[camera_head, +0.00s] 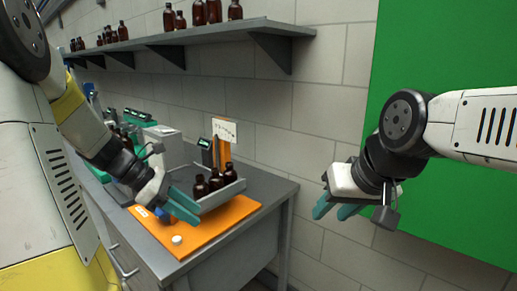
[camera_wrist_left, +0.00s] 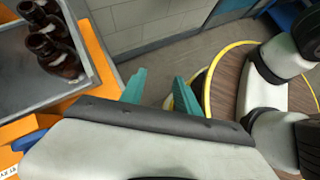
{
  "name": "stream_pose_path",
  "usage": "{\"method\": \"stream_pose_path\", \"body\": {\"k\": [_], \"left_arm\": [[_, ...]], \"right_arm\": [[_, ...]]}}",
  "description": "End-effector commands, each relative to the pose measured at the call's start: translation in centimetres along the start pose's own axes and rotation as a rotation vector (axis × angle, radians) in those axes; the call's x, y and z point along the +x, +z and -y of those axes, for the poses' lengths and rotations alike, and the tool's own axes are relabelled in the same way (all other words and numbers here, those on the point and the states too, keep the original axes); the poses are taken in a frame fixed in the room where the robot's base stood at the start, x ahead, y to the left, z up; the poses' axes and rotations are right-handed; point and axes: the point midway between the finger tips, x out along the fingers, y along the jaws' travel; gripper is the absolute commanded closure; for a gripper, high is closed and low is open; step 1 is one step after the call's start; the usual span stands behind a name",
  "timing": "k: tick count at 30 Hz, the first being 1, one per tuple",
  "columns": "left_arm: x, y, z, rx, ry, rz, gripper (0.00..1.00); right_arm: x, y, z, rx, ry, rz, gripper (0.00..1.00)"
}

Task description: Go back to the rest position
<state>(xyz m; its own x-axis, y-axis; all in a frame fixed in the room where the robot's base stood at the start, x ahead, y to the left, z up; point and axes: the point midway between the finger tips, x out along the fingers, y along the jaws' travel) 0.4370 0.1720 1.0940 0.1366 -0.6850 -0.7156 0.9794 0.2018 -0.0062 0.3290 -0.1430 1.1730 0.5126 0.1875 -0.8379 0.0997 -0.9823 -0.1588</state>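My left gripper (camera_head: 182,207) hangs over the orange mat, in front of the grey tray. In the left wrist view its two teal fingers (camera_wrist_left: 160,90) are apart with nothing between them. My right gripper (camera_head: 337,209) is in the air at the right, before the wall and the green panel. Its teal fingers look apart and hold nothing visible. Amber bottles (camera_head: 215,181) stand in the grey tray (camera_head: 222,194), clear of the left fingers.
The orange mat (camera_head: 215,225) lies on the grey bench (camera_head: 270,190), with a small white round item (camera_head: 177,239) on it. Lab devices (camera_head: 160,140) stand behind my left arm. A wall shelf (camera_head: 190,36) with several bottles runs above. Open space lies between the bench and my right gripper.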

Motion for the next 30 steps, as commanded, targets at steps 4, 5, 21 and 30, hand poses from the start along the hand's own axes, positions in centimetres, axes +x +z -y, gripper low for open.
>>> {"method": "stream_pose_path", "body": {"k": [4,5,21,30], "left_arm": [[-0.7,2.8,4.4,0.534,-0.014,-0.213,0.62],[-0.9,3.1,5.1,0.644,-0.018,-0.254,0.62],[-5.0,5.9,11.2,1.931,-0.090,-0.757,0.62],[-5.1,6.0,11.2,1.948,-0.093,-0.764,0.62]], "right_arm": [[0.0,0.0,0.0,0.000,0.000,0.000,0.62],[0.0,0.0,0.0,0.000,0.000,0.000,0.62],[0.0,0.0,0.0,0.000,0.000,0.000,0.62],[0.0,0.0,0.0,0.000,0.000,0.000,0.62]]}}
